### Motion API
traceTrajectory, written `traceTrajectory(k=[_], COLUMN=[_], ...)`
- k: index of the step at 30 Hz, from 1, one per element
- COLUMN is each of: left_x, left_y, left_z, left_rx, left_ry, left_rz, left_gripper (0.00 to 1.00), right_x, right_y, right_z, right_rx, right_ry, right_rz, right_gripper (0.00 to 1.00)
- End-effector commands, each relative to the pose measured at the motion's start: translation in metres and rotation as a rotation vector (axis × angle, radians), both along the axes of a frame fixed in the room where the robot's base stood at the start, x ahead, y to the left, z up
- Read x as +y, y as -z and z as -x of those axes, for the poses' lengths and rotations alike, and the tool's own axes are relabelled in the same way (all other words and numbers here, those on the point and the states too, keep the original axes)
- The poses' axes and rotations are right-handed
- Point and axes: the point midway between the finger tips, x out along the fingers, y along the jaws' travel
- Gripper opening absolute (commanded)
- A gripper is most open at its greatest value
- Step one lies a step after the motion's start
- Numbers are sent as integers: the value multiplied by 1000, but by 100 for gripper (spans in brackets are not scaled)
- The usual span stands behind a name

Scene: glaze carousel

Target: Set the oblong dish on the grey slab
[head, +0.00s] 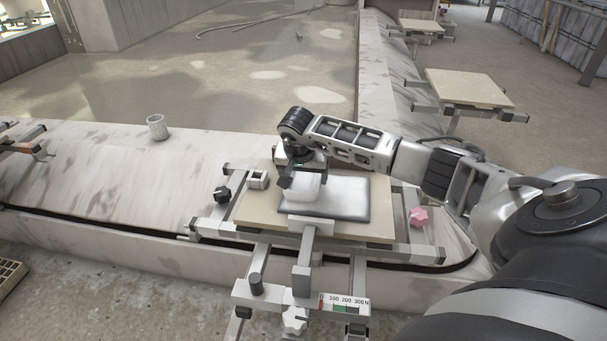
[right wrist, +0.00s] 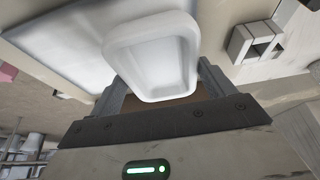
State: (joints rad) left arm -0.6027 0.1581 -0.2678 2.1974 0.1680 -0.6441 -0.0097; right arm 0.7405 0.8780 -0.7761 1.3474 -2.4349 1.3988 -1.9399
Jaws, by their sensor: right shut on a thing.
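The white oblong dish (head: 306,190) is in my right gripper (head: 301,177), over the left part of the grey slab (head: 348,202). The slab lies flat on a beige board (head: 262,212). In the right wrist view the dish (right wrist: 152,60) sits between the two fingers, and the slab (right wrist: 65,40) shows beyond it at the upper left. Whether the dish touches the slab or hangs just above it, I cannot tell. My left gripper is not in view.
A small metal block (head: 257,179) and a black knob (head: 222,194) stand left of the slab. A pink knob (head: 418,216) is at the right. A force gauge (head: 343,303) is in front. A grey cup (head: 157,127) stands on the ledge.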

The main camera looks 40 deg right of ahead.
Motion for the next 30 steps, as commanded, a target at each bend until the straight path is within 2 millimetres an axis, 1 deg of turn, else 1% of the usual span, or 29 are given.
traceTrajectory(k=[19, 20, 21, 30], left_x=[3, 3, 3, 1], left_y=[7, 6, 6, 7], left_z=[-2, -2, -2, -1], left_rx=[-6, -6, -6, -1], left_ry=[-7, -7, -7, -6], left_rz=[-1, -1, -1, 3], left_gripper=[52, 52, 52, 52], right_x=[0, 0, 0, 0], right_y=[11, 10, 10, 11], right_z=[-1, -1, -1, 0], right_rx=[-2, -3, -3, 0], right_ry=[1, 0, 0, 0], right_rz=[1, 0, 0, 0], right_gripper=[47, 90, 100, 100])
